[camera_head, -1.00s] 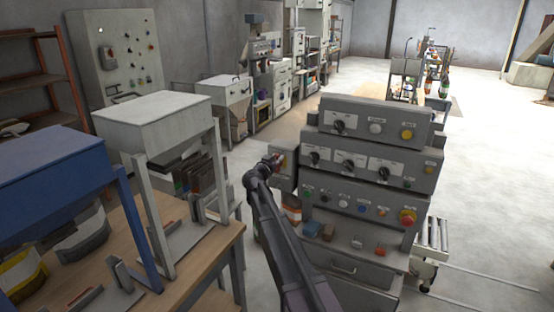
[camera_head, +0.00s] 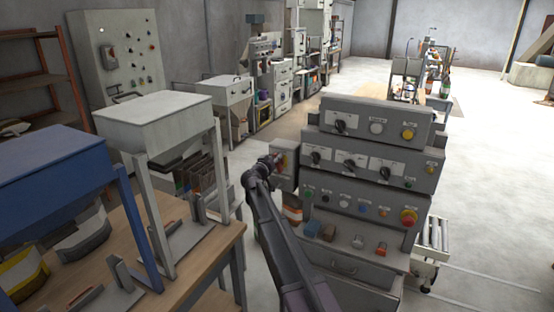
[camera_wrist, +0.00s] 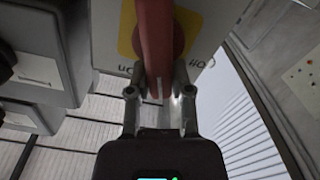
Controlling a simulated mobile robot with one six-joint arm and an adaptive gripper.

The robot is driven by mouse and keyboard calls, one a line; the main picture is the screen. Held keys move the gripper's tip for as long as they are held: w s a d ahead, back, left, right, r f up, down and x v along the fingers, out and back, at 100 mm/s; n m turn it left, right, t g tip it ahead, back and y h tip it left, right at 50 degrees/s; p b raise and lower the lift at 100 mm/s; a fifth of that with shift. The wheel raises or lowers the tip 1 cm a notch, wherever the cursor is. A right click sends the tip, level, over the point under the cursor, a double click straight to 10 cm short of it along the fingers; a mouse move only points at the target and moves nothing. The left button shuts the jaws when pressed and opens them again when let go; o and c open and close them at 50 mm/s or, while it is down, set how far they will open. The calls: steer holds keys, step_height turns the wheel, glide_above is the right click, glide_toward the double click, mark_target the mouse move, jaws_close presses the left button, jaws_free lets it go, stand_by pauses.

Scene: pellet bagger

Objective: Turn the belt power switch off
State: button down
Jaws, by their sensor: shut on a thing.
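The belt power switch is a red handle (camera_wrist: 157,40) on a yellow plate (camera_wrist: 183,28), seen close in the wrist view. The handle runs up and down in that view. Dark lettering lies on the pale face on both sides of it, only partly legible. My gripper (camera_wrist: 160,88) has its two fingers on either side of the handle's lower end, closed on it. In the head view my gripper (camera_head: 273,163) is at the small grey switch box (camera_head: 287,168) on the left side of the control console; my arm's end partly hides the switch there.
The grey control console (camera_head: 372,147) carries several knobs and buttons, with a red button (camera_head: 408,216) at lower right. A wooden bench (camera_head: 215,248) with a white hopper (camera_head: 153,107) and a blue hopper (camera_head: 45,165) stands left. Open floor (camera_head: 490,170) lies right.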

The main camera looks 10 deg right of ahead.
steer(key=n, duration=0.3)
steer(key=shift+w+a+f+n, duration=0.2)
steer(key=shift+a+f+n, duration=0.05)
steer(key=shift+n, duration=0.05)
steer(key=shift+w+a+f+n+b, duration=0.1)
steer(key=shift+f+n+b, duration=0.25)
steer(key=shift+n, duration=1.35)
steer(key=shift+w+a+f+n+b, duration=0.15)
steer(key=shift+f+n+b, duration=0.2)
steer(key=shift+n, duration=1.35)
steer(key=shift+s+a+f+n+b, duration=0.1)
steer(key=shift+f+n+b, duration=0.25)
steer(key=shift+n, duration=1.35)
steer(key=shift+r, duration=0.1)
steer(key=c, duration=0.5)
jaws_free()
steer(key=shift+w, duration=0.1)
steer(key=shift+a, duration=0.15)
